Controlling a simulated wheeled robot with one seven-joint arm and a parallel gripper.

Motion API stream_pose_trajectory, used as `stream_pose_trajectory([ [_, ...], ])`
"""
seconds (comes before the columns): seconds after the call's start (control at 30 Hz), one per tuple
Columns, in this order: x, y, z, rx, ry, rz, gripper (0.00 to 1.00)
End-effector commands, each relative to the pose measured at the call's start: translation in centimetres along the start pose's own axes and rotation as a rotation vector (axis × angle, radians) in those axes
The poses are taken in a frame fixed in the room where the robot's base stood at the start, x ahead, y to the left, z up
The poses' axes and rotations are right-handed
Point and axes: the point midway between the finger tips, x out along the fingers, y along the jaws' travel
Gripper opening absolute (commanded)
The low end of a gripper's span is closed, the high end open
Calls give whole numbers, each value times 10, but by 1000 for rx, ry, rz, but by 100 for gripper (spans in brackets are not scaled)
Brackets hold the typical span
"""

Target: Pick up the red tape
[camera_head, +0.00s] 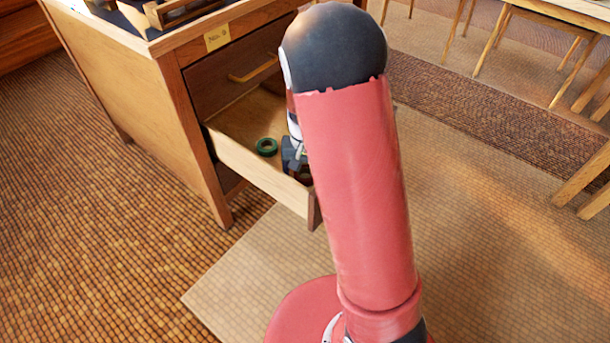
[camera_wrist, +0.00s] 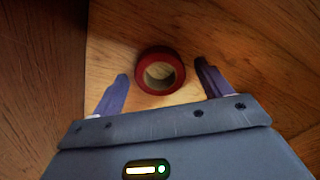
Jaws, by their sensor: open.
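The red tape (camera_wrist: 160,88) is a ring-shaped roll. In the wrist view it lies flat on the light wooden bottom of the drawer (camera_wrist: 110,30). My gripper (camera_wrist: 165,82) is open, with one finger on each side of the roll and gaps between the fingers and the tape. In the head view my gripper (camera_head: 293,160) is inside the open drawer (camera_head: 262,180) and is mostly covered by my red arm. The red tape cannot be made out in the head view.
A green tape roll (camera_head: 266,147) lies in the drawer, left of my gripper. The drawer's walls surround the gripper closely. The wooden desk (camera_head: 140,105) stands behind and to the left, with a closed drawer (camera_head: 232,85) above. Wooden stool legs (camera_head: 590,180) stand at the right.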

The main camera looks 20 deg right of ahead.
Motion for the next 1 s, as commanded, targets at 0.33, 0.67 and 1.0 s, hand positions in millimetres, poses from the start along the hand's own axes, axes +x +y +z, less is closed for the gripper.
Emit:
stream_pose_trajectory([
  [0.33, 0, 0, 0, 0, 0, 0, 37],
  [0.67, -2, 0, 0, 0, 0, 0, 29],
  [1.0, -46, 0, -1, 0, 4, -3, 29],
])
